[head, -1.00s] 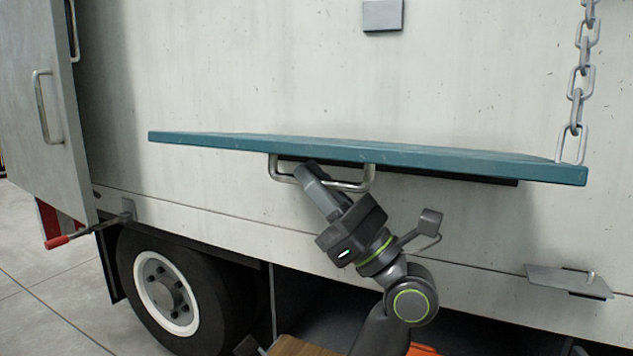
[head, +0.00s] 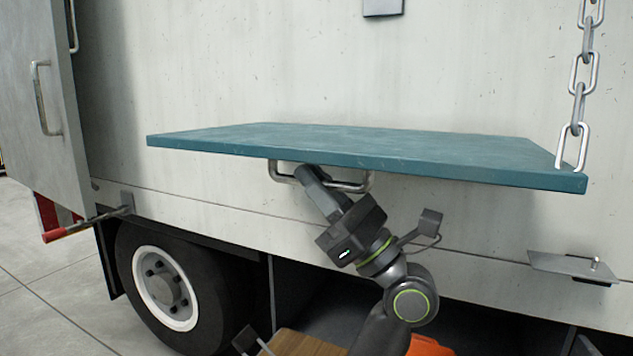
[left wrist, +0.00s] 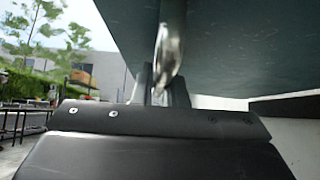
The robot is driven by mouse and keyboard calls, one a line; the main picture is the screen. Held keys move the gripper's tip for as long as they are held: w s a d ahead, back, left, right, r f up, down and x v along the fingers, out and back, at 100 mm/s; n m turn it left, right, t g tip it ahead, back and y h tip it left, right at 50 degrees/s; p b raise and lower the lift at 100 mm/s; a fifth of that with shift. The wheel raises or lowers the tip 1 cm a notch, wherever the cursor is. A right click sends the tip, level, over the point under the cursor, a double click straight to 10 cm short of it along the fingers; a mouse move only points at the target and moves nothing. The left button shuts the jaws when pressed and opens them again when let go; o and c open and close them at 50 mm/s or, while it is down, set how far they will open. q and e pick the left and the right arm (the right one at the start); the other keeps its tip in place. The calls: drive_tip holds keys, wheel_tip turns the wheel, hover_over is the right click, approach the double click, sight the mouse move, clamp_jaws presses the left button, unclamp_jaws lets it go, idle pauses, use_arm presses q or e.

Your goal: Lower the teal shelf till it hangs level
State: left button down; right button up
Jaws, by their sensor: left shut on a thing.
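The teal shelf (head: 350,146) juts from the truck's side in the head view, its top surface showing and its right end attached to a chain (head: 580,100). Its bare underside shows in the left wrist view (left wrist: 240,50). A metal handle (head: 355,187) hangs under its front edge. My left gripper (head: 308,174) is below the shelf and shut on this handle, which also shows in the left wrist view (left wrist: 170,50). The fingertips are partly hidden by the handle and the shelf edge. My right gripper is not in view.
An open grey door (head: 40,110) with a handle stands at the left. A small metal plate (head: 572,267) sticks out at lower right. A wooden surface (head: 300,345) lies below the arm.

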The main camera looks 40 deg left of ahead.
use_arm(q)
drive_tip(key=c, duration=1.5)
unclamp_jaws()
drive_tip(key=shift+o, duration=0.2)
drive_tip(key=shift+w+d+f, duration=0.15)
drive_tip(key=shift+f, duration=0.1)
drive_tip(key=b+v, duration=0.1)
drive_tip(key=v, duration=0.6)
drive_tip(key=shift+b, duration=0.4)
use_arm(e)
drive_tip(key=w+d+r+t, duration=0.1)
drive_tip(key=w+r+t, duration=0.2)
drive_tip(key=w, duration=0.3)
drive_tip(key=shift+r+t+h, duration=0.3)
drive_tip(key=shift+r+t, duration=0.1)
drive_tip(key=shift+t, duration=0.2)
use_arm(q)
drive_tip(key=shift+r, duration=0.1)
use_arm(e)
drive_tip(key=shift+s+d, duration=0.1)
